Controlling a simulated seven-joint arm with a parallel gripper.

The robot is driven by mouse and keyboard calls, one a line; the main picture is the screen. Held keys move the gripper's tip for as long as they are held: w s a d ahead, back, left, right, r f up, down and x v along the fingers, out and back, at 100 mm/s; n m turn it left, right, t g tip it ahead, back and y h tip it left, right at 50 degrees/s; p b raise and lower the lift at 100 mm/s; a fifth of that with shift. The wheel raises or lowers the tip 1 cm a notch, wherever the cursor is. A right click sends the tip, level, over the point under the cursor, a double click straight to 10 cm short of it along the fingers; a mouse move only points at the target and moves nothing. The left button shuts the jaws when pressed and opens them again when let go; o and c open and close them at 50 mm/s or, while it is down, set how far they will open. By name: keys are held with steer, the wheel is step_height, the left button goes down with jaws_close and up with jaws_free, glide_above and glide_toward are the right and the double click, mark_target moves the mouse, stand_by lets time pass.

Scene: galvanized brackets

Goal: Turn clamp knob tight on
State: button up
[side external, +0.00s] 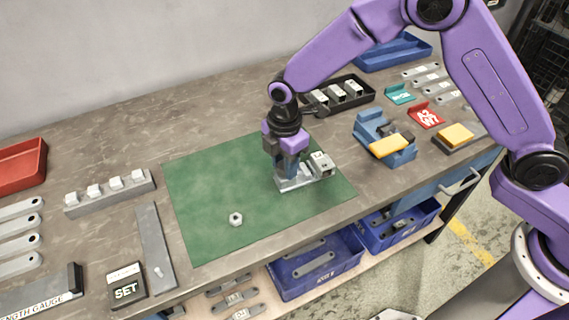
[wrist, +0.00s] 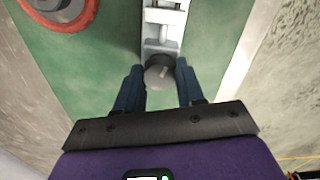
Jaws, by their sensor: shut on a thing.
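A grey metal clamp fixture (side external: 296,184) stands on the green mat, under my gripper. In the wrist view its light grey body (wrist: 163,30) runs up to the top edge. The round grey clamp knob (wrist: 159,72) is at its near end, between my blue fingertips. My gripper (wrist: 160,78) is shut on the knob, one finger on each side. In the side view my gripper (side external: 291,172) points down at the fixture and hides the knob. How tight the knob is cannot be seen.
The green mat (side external: 205,190) is mostly clear, with a hex nut (side external: 236,219) on it. A blue vise-like fixture (side external: 374,131) with a yellow part stands to the right. A black tray (side external: 366,91) of blocks is behind. A red-rimmed round object (wrist: 62,12) shows at upper left.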

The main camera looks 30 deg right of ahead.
steer(key=n, duration=0.4)
steer(key=o, duration=0.9)
steer(key=shift+o, duration=0.2)
steer(key=m, duration=0.4)
steer(key=shift+m, duration=0.3)
steer(key=m, duration=0.8)
steer(key=shift+m, duration=0.4)
steer(key=m, duration=0.4)
steer(key=shift+m, duration=0.3)
